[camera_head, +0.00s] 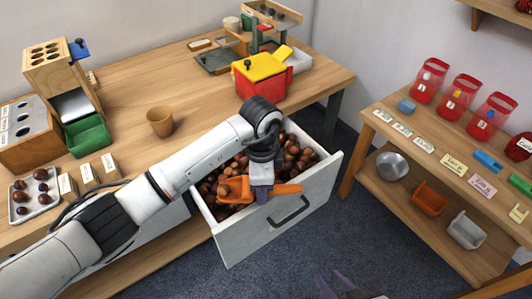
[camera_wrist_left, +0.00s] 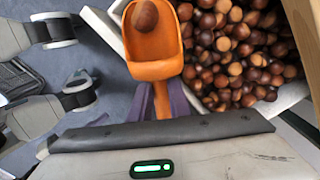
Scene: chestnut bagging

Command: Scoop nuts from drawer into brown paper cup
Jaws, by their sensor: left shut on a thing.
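My left gripper (camera_head: 262,192) is shut on the handle of an orange scoop (camera_head: 236,193), over the front part of the open drawer (camera_head: 262,237). In the left wrist view the scoop (camera_wrist_left: 155,50) holds one brown nut (camera_wrist_left: 145,16). Many chestnuts (camera_head: 293,155) fill the drawer behind and beside the scoop; my arm hides part of them. The brown paper cup (camera_head: 160,121) stands upright on the table, left of the drawer, and my arm passes in front of it. My right gripper (camera_head: 334,287) shows at the bottom edge, its purple fingers apart and empty.
The wooden table (camera_head: 205,95) has free room around the cup. A nut tray (camera_head: 35,196) and a dispenser with a green bin (camera_head: 88,136) stand at left. A red and yellow box (camera_head: 260,77) stands behind the drawer.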

